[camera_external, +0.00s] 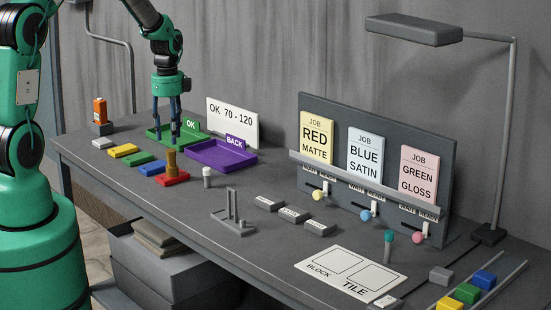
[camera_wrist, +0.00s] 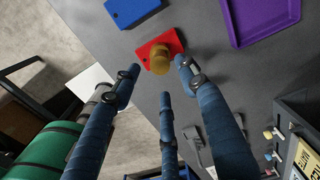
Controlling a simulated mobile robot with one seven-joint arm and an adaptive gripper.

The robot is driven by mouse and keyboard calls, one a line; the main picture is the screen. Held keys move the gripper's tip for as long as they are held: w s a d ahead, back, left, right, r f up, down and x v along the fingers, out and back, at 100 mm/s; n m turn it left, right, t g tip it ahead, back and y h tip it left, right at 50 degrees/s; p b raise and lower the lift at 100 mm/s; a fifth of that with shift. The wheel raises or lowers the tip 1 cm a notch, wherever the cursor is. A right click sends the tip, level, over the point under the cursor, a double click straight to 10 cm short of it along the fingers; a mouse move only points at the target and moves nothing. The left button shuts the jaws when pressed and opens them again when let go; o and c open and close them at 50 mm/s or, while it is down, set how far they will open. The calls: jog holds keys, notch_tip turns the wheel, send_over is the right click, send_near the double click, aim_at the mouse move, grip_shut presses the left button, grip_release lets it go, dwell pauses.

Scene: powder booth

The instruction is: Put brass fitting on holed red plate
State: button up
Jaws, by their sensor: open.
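The red plate (camera_external: 181,180) lies flat on the bench, at the near end of a row of coloured plates. The brass fitting (camera_external: 171,163) stands upright on the red plate, apart from my gripper. In the wrist view the fitting (camera_wrist: 160,61) sits over the red plate (camera_wrist: 166,39) and covers its middle, so I cannot tell how it meets any hole there.
Blue (camera_external: 152,168), green (camera_external: 138,159) and yellow (camera_external: 123,151) plates lie beside the red one. A purple BACK tray (camera_external: 238,163) and a small white-topped cylinder (camera_external: 207,176) stand to its right. A grey stand (camera_external: 232,215) is farther right. Bare bench lies in front.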

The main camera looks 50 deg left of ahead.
jog(key=shift+r, duration=2.65)
jog(key=s+d+r+n+t, duration=0.1)
jog(key=s+d+r+n, duration=0.1)
jog(key=s+d+r, duration=0.35)
jog(key=s+d+r+n+t, duration=0.1)
jog(key=s+d+r+n, duration=0.15)
jog(key=r, duration=0.55)
jog(key=s+d+r+n+t, duration=0.1)
jog(key=s+d+r+n, duration=0.15)
jog(key=d+r, duration=0.35)
jog(key=s+d+r+n+t, duration=0.1)
jog(key=s+d+r+n, duration=0.1)
jog(key=s, duration=0.5)
jog(key=s+d+r+n, duration=0.3)
jog(key=s, duration=0.4)
jog(key=s+d+r+n+t, duration=0.1)
jog(key=s+d+r+n, duration=0.1)
jog(key=s, duration=0.5)
jog(key=shift+s+d+r+n+t, duration=0.25)
jog(key=shift+d+n+t, duration=0.05)
jog(key=shift+d+n, duration=0.45)
